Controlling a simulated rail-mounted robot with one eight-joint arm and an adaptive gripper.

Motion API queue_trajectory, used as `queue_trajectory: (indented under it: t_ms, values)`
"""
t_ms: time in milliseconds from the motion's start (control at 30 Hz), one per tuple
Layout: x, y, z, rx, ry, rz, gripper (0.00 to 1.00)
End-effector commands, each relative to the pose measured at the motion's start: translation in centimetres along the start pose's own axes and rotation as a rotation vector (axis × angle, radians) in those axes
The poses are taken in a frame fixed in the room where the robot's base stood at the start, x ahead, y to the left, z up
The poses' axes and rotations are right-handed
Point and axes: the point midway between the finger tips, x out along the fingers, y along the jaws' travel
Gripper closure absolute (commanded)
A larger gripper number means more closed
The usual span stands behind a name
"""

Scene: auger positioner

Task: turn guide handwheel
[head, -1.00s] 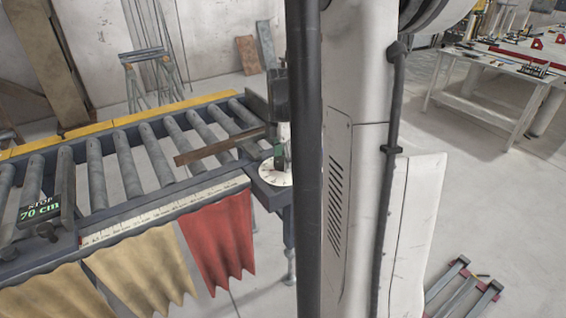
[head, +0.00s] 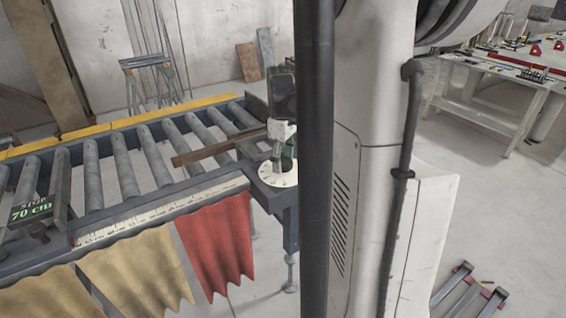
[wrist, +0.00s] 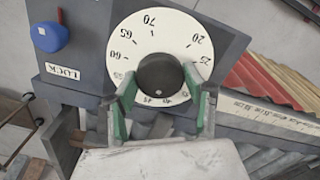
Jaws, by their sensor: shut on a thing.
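The guide handwheel shows in the wrist view as a white numbered dial (wrist: 125,45) with a dark round hub (wrist: 160,72) at its middle. It sits on a dark grey plate at the conveyor's end. In the head view the white dial (head: 268,174) is partly hidden by my gripper. My gripper (wrist: 160,98) points at the dial, its green-padded fingers on either side of the hub, shut on it. It also shows in the head view (head: 283,164). A blue knob (wrist: 52,37) beside a LOCK label stands on the same plate.
The roller conveyor (head: 125,165) runs left, with a brown guide bar (head: 215,148) across it. A stop display (head: 33,210) reads 70 cm. Yellow and red cloths (head: 216,245) hang from the front edge.

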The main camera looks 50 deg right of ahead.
Motion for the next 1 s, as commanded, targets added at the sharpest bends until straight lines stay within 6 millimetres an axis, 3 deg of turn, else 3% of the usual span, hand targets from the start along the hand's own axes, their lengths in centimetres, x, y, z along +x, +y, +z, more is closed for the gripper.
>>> queue_trajectory:
  t_ms: [1000]
  values:
    - [0.03,0.00,0.00,0.965,0.000,0.000,0.80]
